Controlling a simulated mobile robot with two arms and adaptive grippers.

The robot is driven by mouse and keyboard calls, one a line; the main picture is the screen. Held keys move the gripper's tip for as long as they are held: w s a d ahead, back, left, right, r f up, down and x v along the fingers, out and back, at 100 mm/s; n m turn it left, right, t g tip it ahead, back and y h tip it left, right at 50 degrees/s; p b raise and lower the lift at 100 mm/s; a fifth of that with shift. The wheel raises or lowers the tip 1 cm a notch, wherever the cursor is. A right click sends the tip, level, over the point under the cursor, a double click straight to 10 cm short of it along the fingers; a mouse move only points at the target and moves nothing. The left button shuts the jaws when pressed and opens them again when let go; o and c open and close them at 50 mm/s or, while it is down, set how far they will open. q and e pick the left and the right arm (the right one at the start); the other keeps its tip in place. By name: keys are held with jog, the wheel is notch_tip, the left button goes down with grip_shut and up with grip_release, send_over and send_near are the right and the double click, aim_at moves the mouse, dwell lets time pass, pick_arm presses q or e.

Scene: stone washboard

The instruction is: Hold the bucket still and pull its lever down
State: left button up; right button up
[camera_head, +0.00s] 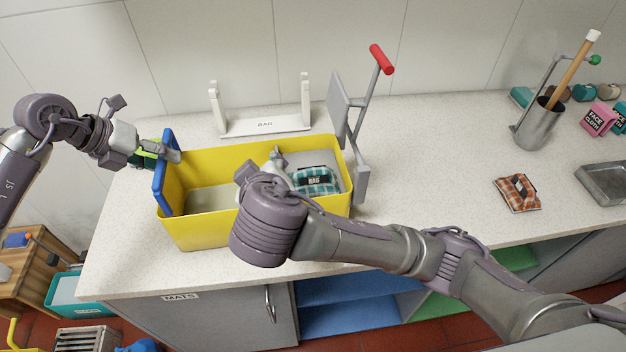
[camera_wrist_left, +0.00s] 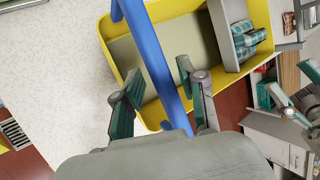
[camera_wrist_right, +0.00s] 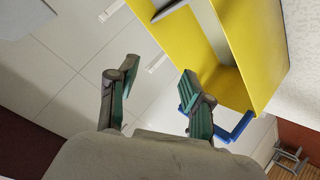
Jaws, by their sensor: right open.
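The yellow bucket (camera_head: 202,228) is a long open box on the counter, with a blue handle (camera_head: 158,190) at its left end. A lever (camera_head: 366,95) with a red grip (camera_head: 381,59) rises at its right end, tilted up. My left gripper (camera_head: 172,151) is at the blue handle. In the left wrist view the handle bar (camera_wrist_left: 150,55) passes between its parted fingers (camera_wrist_left: 160,72). My right gripper's fingers (camera_wrist_right: 160,72) are apart and empty, near the yellow wall (camera_wrist_right: 250,45). In the head view my right wrist covers part of the bucket's front.
A teal checked packet (camera_head: 315,181) lies in the bucket's right part. A white rack (camera_head: 264,125) stands behind it. To the right are an orange checked packet (camera_head: 517,193), a metal cup (camera_head: 538,128) with a stick, and a grey tray (camera_head: 605,183). The counter between is clear.

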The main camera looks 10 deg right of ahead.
pick_arm(q)
jog(key=shift+o, duration=0.7)
jog(key=shift+a, duration=0.1)
jog(key=shift+r, duration=0.1)
jog(key=shift+r, duration=0.15)
jog(key=v, duration=1.1)
jog(key=shift+s+a+r, duration=0.2)
jog(key=shift+a, duration=0.05)
jog(key=shift+f, duration=0.1)
